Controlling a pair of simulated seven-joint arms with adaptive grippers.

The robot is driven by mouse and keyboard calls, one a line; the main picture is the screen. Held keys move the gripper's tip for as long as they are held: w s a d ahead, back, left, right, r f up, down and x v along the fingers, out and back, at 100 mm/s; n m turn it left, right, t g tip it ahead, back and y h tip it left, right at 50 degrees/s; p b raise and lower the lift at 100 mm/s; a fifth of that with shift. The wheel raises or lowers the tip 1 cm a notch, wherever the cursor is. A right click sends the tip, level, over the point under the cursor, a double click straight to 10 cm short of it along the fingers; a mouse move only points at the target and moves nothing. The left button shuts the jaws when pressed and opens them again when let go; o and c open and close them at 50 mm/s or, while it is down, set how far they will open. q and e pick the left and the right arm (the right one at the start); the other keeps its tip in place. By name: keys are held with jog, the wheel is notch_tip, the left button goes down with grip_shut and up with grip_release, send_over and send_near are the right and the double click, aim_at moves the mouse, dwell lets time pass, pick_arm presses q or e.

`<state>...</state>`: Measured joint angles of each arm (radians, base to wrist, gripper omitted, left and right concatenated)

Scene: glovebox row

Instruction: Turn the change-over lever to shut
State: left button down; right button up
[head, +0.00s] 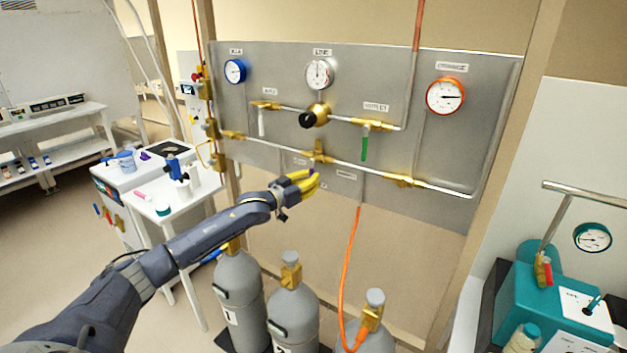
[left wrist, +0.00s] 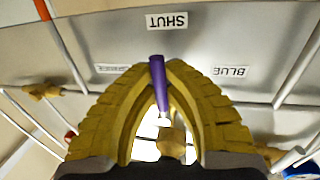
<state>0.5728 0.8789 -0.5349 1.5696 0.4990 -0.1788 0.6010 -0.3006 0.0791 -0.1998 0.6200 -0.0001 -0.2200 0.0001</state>
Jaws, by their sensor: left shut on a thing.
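The change-over lever (left wrist: 157,75) is a purple handle between the yellow fingers of my left gripper (left wrist: 158,68) in the left wrist view. The fingers are shut on it. It runs from a brass valve body (left wrist: 172,142) and its tip points toward the SHUT label (left wrist: 167,20), which appears upside down there. The BLUE label (left wrist: 230,71) is to the right and another label (left wrist: 112,68) to the left. In the head view the left gripper (head: 310,181) is just below the brass valve (head: 318,152) on the lower pipe, and its fingers hide most of the lever. My right gripper is not in view.
The grey panel (head: 275,85) also carries a blue gauge (head: 235,71), a white gauge (head: 319,74), an orange gauge (head: 445,96), a white lever (head: 261,123) and a green lever (head: 364,148). Gas cylinders (head: 293,312) and an orange hose (head: 347,270) are below.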

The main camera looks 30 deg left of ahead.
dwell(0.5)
pick_arm(q)
jog(key=c, duration=1.4)
grip_release()
jog(key=shift+c, duration=0.2)
jog(key=v, duration=1.2)
jog(key=shift+a, duration=0.15)
jog(key=shift+m, duration=0.3)
